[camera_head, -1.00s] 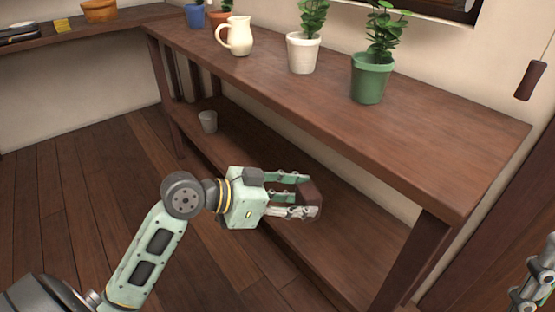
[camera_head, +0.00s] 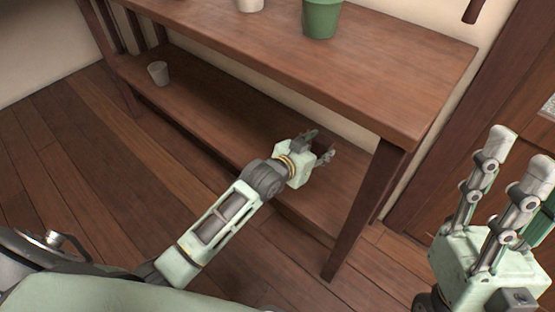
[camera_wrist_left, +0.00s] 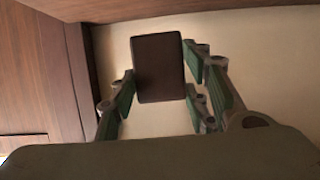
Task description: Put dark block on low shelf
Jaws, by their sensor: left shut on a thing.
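The dark block (camera_wrist_left: 158,68) is a dark brown box with rounded edges in the left wrist view. My left gripper (camera_wrist_left: 160,85) is shut on it, with fingers on both sides. In the head view my left gripper (camera_head: 318,148) reaches in over the low shelf (camera_head: 225,110), beneath the upper top of the wooden stand. The block is mostly hidden there behind the fingers. I cannot tell whether it touches the shelf board. My right gripper (camera_head: 518,160) is at the right edge of the head view, fingers pointing up and apart, with nothing between them.
A small grey cup (camera_head: 158,73) stands at the low shelf's left end. The stand's upper top (camera_head: 370,75) is just above my left arm and carries a green pot (camera_head: 321,18). A front leg (camera_head: 362,215) rises right of my gripper. The shelf's middle is clear.

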